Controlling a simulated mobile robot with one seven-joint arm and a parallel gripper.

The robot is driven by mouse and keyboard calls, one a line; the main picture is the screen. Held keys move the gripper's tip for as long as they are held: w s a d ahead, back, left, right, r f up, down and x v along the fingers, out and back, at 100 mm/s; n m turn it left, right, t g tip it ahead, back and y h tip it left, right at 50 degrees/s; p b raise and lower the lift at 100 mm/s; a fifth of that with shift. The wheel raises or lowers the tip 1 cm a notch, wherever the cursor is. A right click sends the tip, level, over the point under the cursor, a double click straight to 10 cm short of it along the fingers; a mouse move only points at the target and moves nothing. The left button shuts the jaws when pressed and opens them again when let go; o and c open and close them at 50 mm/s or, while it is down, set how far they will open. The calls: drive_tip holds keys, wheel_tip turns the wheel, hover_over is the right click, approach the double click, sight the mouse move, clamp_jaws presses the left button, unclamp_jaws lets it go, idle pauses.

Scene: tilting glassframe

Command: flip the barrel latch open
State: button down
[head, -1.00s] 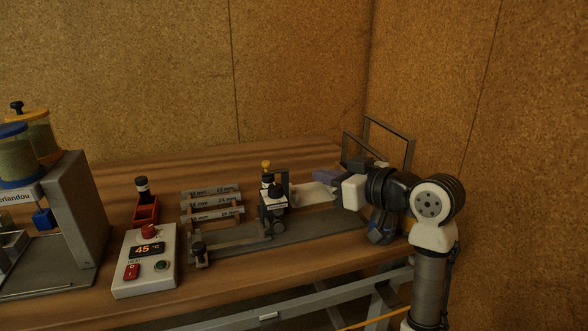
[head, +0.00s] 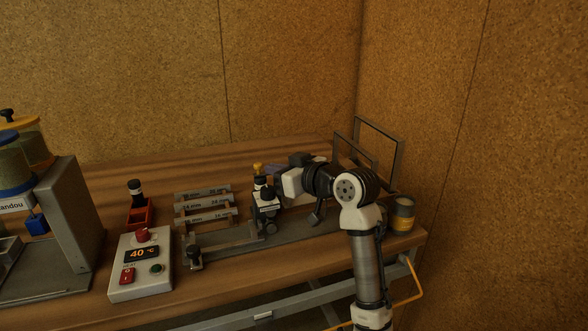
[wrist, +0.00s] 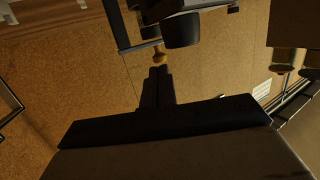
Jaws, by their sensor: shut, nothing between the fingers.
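The clamp fixture (head: 265,212) stands on the bench in the head view, with dark round knobs and a small yellow knob (head: 258,168) on top. I cannot tell for sure which part is the barrel latch. My gripper (wrist: 157,70) is shut and empty. In the wrist view its fingertips point at the yellow knob (wrist: 158,57), which lies just beyond them on a dark stem; I cannot tell if they touch. A large dark cylinder (wrist: 182,30) is close to the right of it. In the head view my gripper is right of the fixture and its fingertips are hard to make out.
A heater box (head: 141,265) reading 40 °C and a red holder (head: 139,212) with a black-capped piece stand left. A rack of labelled bars (head: 205,208) is just left of the fixture. A grey can with a yellow band (head: 402,213) and metal frames (head: 378,150) are right.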

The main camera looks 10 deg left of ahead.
drive_tip(key=shift+x, duration=1.2)
